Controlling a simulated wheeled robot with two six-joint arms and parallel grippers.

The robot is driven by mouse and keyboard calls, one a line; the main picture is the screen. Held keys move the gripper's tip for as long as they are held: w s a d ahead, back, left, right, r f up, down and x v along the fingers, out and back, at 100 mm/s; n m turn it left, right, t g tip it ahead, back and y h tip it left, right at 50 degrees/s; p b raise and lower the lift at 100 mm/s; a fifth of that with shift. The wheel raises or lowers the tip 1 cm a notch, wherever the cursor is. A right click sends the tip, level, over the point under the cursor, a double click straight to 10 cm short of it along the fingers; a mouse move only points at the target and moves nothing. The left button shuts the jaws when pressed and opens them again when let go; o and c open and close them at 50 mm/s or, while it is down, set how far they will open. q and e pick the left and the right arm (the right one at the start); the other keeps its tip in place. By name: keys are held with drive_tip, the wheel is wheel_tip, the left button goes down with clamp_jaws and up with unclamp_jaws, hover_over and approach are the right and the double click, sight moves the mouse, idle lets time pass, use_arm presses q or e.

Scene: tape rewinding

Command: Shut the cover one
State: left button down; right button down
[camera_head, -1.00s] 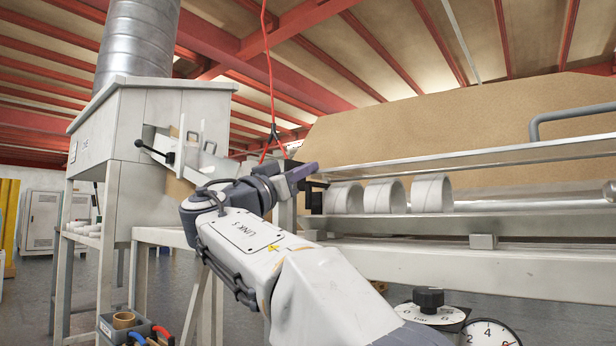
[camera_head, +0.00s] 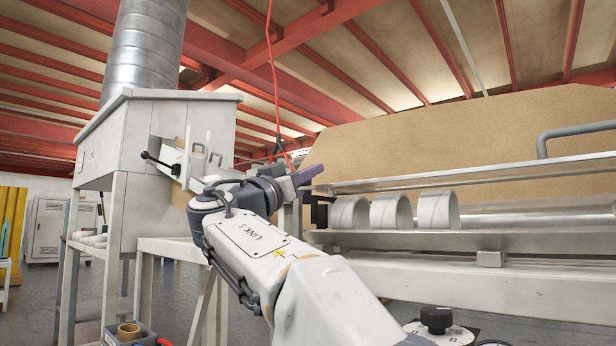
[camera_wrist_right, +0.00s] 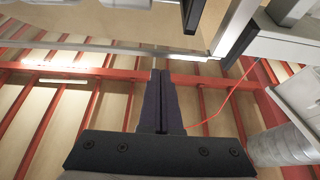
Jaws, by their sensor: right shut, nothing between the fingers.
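The cover is a large tan panel (camera_head: 450,135) with a metal front edge (camera_head: 480,173) and a grey handle (camera_head: 580,134). It stands raised above the machine at right, with a gap below its edge. My right gripper (camera_head: 312,174) is shut and empty, at the left end of that edge and slightly higher in the picture. In the wrist view, the shut fingers (camera_wrist_right: 160,75) point toward a metal bar (camera_wrist_right: 110,47) that looks like this edge; contact cannot be told. My left gripper is not in view.
Several white rolls (camera_head: 390,212) sit on a shaft under the raised edge. A grey cabinet (camera_head: 155,125) with a black-knobbed lever stands at left under a duct. A red cable (camera_head: 272,70) hangs behind my right gripper. A dial knob (camera_head: 436,319) is at the bottom.

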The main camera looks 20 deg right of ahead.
use_arm(q)
drive_tip(key=shift+b, duration=0.7)
use_arm(e)
drive_tip(key=f+v, duration=0.1)
drive_tip(key=v, duration=0.8)
